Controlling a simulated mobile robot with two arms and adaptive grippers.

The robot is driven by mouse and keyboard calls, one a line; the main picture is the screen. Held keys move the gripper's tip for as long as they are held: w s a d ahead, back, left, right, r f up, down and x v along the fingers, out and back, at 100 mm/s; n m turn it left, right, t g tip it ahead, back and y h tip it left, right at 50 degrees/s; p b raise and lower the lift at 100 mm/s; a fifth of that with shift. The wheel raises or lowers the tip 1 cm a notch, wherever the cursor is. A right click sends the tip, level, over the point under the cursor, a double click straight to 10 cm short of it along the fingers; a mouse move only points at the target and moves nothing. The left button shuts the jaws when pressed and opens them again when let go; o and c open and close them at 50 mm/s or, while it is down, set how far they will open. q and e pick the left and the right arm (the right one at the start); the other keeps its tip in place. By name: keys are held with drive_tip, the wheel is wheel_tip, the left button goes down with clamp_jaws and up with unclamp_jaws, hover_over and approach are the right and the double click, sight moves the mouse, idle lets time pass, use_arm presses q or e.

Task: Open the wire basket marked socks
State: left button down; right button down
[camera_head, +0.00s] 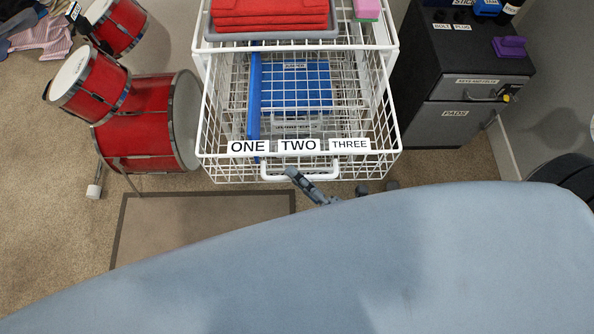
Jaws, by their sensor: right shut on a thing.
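A white wire basket (215,125) stands pulled out of a white wire frame at the top centre. Labels on its front read ONE, TWO and THREE; I see no label that reads socks. A white handle (270,177) sits at the middle of its front. My right gripper (293,174) is shut at the handle, with its arm mostly hidden under a blue surface. A blue folder (254,95) and a blue flat item (310,85) lie in the basket. Any lower baskets are hidden. My left gripper is out of view.
A large light-blue surface, like an ironing board (330,260), fills the foreground. Red drums (140,135) stand close on the left. A dark cabinet (440,85) stands on the right. Folded red cloths (270,15) lie on top of the frame. A mat (200,225) lies below.

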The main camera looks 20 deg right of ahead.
drive_tip(key=c, duration=1.4)
unclamp_jaws()
drive_tip(key=v, duration=1.2)
drive_tip(key=shift+f, duration=0.1)
